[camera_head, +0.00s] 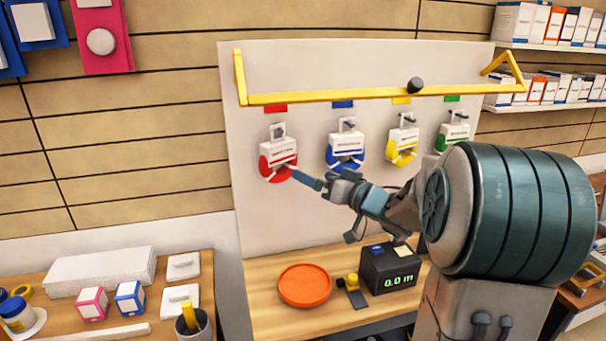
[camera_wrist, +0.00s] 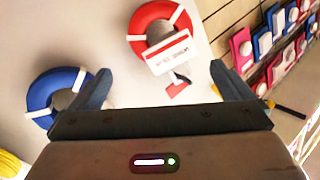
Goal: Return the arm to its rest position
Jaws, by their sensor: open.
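My gripper (camera_head: 306,180) reaches from the right toward the white panel (camera_head: 300,215), its tip near the lower right of the red ring (camera_head: 266,172) with its white label. In the wrist view my gripper (camera_wrist: 163,88) has its two fingers wide apart with nothing between them. The red ring (camera_wrist: 137,28) hangs on the panel beyond the fingers. The blue ring (camera_wrist: 38,97) is at the left, partly hidden behind the left finger. Whether the gripper touches the red ring's label or tag cannot be told.
Yellow (camera_head: 393,155) and green (camera_head: 443,133) rings hang farther right, under a yellow bar (camera_head: 380,93). Below are an orange dish (camera_head: 305,286) and a black "0.0 m" display box (camera_head: 391,270) on a wooden counter (camera_head: 265,322). A cluttered table (camera_head: 60,318) stands at left.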

